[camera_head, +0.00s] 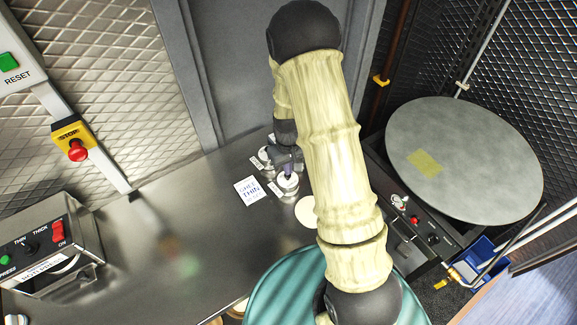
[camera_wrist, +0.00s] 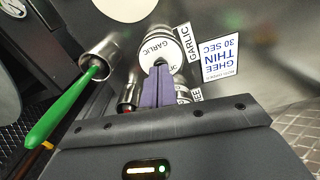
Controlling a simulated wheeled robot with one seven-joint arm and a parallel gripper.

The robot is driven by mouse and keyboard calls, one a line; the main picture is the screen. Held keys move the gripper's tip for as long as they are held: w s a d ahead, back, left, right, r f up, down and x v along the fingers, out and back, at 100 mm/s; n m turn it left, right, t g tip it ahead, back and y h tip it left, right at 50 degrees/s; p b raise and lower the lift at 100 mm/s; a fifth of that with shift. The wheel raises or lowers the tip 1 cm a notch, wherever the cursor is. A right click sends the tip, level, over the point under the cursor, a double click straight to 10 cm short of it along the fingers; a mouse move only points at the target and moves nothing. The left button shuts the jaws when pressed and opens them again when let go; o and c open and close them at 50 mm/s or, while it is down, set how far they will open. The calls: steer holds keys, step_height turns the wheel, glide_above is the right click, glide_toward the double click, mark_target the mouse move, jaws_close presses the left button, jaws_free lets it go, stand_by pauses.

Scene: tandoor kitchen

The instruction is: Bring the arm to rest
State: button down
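My arm reaches across the steel counter (camera_head: 190,220) from the lower right in the head view. My gripper (camera_head: 288,172) points down at a small round metal canister (camera_head: 288,184). In the wrist view the two purple fingers of my gripper (camera_wrist: 160,72) lie close together, right over the canister's pale lid, marked GARLIC (camera_wrist: 160,44). The fingertips overlap the lid's middle in the picture. Whether they touch it or pinch a knob there is hidden.
A second canister (camera_head: 264,153) stands close by, with a card reading GHEE THIN (camera_wrist: 222,55) beside them. The wrist view shows a metal cup (camera_wrist: 100,62) with a green-handled tool (camera_wrist: 62,108). A large round grey plate (camera_head: 470,150) is at right, a control box (camera_head: 45,245) at left.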

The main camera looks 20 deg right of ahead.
steer(key=shift+f+b, duration=0.5)
steer(key=shift+f, duration=0.25)
steer(key=shift+r, duration=0.1)
steer(key=shift+r+p, duration=2.6)
steer(key=shift+r, duration=0.85)
steer(key=s+r+m+t+b, duration=0.2)
steer(key=s+r+b, duration=0.5)
steer(key=s, duration=0.7)
step_height(320, 180, up, 2)
steer(key=shift+r+t+b, duration=0.1)
steer(key=shift+t+b, duration=0.2)
